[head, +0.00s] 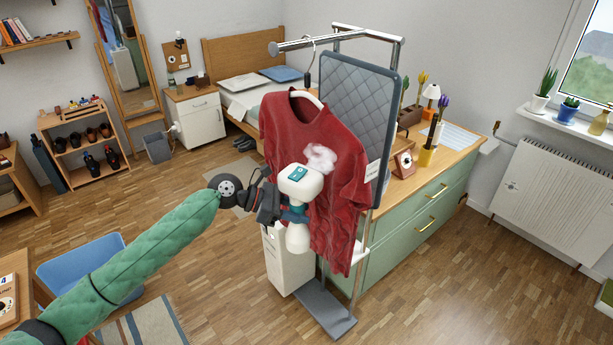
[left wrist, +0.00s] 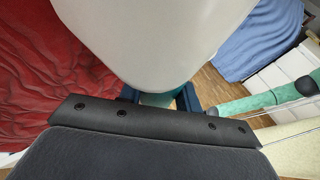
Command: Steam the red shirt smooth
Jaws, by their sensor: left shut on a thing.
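The red shirt (head: 297,133) hangs on a white hanger from the metal rail of a stand, and wrinkles show on it. It fills the left side of the left wrist view (left wrist: 45,70). My left gripper (head: 290,212) is shut on a white and teal hand steamer (head: 300,182), held upright in front of the shirt's middle. A white puff of steam (head: 320,157) shows at the shirt beside the steamer's head. In the left wrist view the steamer's white body (left wrist: 150,40) hides part of the shirt. My right gripper is out of view.
A quilted grey board (head: 357,112) stands behind the shirt on the stand (head: 325,310). A green dresser (head: 415,225) with plants and a lamp is at the right. A white box (head: 285,262) stands below the shirt. Wooden floor is open left of the stand.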

